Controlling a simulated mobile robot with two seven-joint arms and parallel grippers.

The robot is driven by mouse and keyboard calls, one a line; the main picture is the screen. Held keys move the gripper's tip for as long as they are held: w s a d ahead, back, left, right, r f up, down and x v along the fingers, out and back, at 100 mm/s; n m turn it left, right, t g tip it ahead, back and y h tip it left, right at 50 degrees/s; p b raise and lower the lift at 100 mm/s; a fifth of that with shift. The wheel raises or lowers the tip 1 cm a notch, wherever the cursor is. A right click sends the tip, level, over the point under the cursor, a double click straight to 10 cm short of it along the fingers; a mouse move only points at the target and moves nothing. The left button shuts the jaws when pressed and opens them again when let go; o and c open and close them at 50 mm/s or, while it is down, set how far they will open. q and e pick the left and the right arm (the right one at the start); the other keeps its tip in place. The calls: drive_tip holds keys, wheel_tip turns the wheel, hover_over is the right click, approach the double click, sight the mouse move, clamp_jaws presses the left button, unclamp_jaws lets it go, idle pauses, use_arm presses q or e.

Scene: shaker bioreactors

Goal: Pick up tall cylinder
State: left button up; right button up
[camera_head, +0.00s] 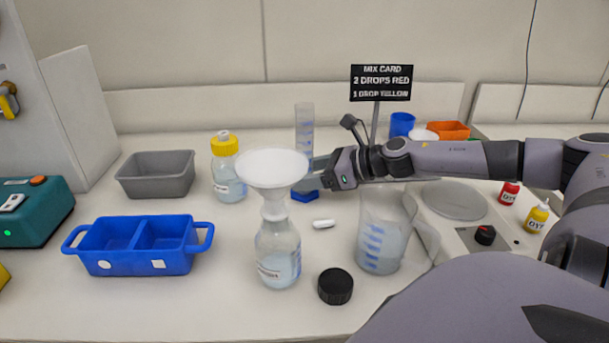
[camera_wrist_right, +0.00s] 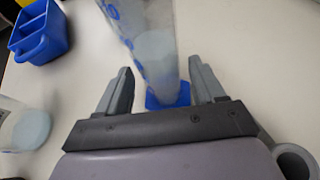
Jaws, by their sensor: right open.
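The tall cylinder (camera_head: 305,125) is a clear graduated cylinder with blue marks and a blue base (camera_head: 305,195). It stands upright behind the funnel bottle, which hides part of its lower body. My right gripper (camera_head: 320,170) reaches in from the right at the cylinder's lower part. In the right wrist view the cylinder (camera_wrist_right: 150,50) rises between the two open fingers of my right gripper (camera_wrist_right: 160,85), with its blue base (camera_wrist_right: 168,95) on the table beyond them. I see no grip on it. My left gripper is not in view.
A bottle (camera_head: 278,255) with a white funnel (camera_head: 272,168) stands in front of the cylinder. A yellow-capped bottle (camera_head: 228,180) is to its left. A beaker (camera_head: 382,235) stands below my right forearm. A white stir bar (camera_head: 323,223) and black cap (camera_head: 335,287) lie on the table.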

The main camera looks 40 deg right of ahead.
drive_tip(key=shift+w+f+b, duration=0.15)
drive_tip(key=shift+w+b, duration=0.3)
drive_tip(key=shift+b, duration=0.25)
drive_tip(key=shift+w+p, duration=0.1)
drive_tip(key=shift+p, duration=0.35)
drive_tip(key=shift+w+a, duration=0.1)
drive_tip(key=shift+w, duration=0.05)
drive_tip(key=shift+p+x, duration=0.5)
drive_tip(key=shift+x, duration=0.3)
drive_tip(key=c, duration=1.1)
